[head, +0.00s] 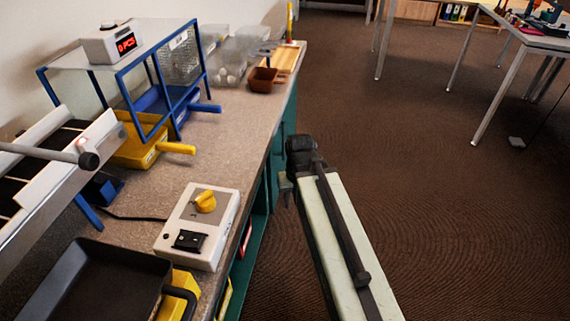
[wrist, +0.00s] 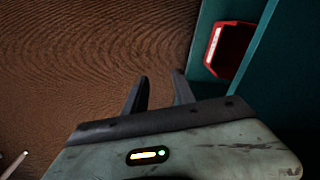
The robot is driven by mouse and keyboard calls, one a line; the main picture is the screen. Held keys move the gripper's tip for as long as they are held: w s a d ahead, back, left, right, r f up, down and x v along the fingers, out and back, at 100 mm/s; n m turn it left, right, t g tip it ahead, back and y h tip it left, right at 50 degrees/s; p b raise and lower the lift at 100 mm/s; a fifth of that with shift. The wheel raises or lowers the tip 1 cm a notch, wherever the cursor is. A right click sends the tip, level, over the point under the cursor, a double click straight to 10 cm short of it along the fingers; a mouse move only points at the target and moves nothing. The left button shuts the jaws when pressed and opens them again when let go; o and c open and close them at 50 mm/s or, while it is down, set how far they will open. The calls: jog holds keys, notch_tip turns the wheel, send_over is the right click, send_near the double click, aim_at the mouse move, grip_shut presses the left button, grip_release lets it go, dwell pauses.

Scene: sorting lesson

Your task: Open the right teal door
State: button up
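The teal front of the cabinet under the counter shows as a narrow strip (head: 284,132) in the head view, seen almost edge-on. I cannot tell the right teal door from the other panels, and no handle is clear. My gripper (head: 287,188) is beside this front, at the end of my outstretched arm, and partly hidden by it. In the wrist view my gripper (wrist: 161,76) has its two dark fingers apart with carpet between them. A teal panel (wrist: 262,75) stands to the right of the fingers, with no visible contact.
A red thing with a white face (wrist: 228,48) sits among the teal panels. The counter (head: 225,130) carries a control box (head: 222,230), a black tray (head: 70,285), a yellow bin (head: 135,150) and a blue bin (head: 155,102).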

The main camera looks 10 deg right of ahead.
jog(key=w+a+f+m+y+b, duration=0.2)
jog(key=w+f+m+y+b, duration=0.15)
jog(key=f+b, duration=0.7)
jog(key=m+t+y+p, duration=0.1)
jog(key=m+t+y, duration=0.9)
jog(key=m, duration=1.1)
send_near(283, 135)
jog(key=w+a+y, duration=0.1)
jog(key=w+a, duration=0.5)
jog(key=a, duration=0.1)
jog(key=shift+w+a+f+g, duration=0.25)
jog(key=shift+a+f+g, duration=0.05)
jog(key=shift+a+g, duration=0.1)
grip_shut()
jog(key=shift+s+f, duration=0.1)
